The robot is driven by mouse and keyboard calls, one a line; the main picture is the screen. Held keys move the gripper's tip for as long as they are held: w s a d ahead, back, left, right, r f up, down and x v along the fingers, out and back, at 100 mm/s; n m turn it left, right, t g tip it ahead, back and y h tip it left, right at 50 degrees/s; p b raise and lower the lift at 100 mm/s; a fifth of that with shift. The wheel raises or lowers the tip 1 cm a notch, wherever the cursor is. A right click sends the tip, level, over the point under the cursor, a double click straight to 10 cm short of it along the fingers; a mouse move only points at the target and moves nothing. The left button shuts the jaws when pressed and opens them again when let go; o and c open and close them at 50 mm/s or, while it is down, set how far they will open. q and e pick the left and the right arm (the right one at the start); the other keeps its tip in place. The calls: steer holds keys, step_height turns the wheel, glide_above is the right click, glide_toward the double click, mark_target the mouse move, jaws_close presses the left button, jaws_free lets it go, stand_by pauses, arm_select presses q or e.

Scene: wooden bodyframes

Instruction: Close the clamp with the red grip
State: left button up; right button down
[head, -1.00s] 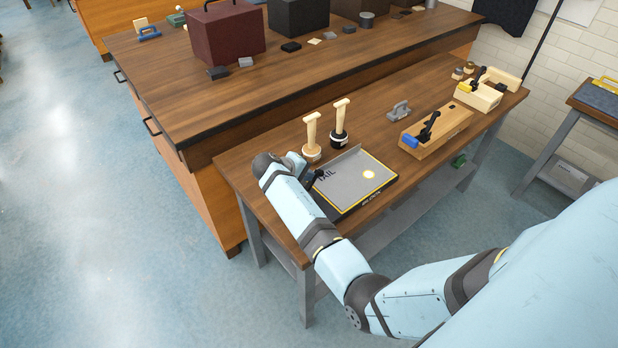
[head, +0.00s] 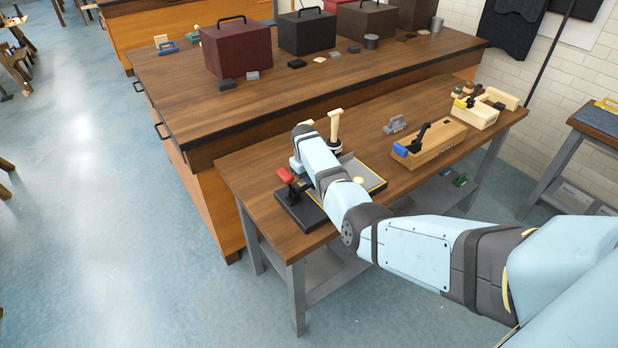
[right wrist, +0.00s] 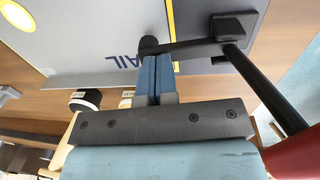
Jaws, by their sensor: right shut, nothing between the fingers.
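The clamp's red grip (head: 285,175) points up and to the left above a black base (head: 300,213) at the near left of the small bench. Beside it is a grey plate (head: 358,171) with a yellow border. In the right wrist view the red grip (right wrist: 296,158) is at the lower right, on a black lever (right wrist: 262,88). My right gripper (right wrist: 159,65) is shut, its blue fingers together beside the clamp's black arm. I cannot tell whether they touch it. In the head view my arm hides part of the clamp. My left gripper is out of view.
Two wooden-handled tools stand behind my arm, one handle (head: 335,122) clearly visible. A blue-grip clamp (head: 402,150) on a wooden block, a yellow-grip clamp (head: 462,103) and a grey clamp (head: 396,124) are further right. A larger bench (head: 235,110) with boxes stands behind.

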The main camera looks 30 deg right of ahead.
steer(key=shift+f, duration=0.2)
steer(key=shift+s+d+f, duration=0.1)
steer(key=shift+f, duration=0.05)
stand_by(0.4)
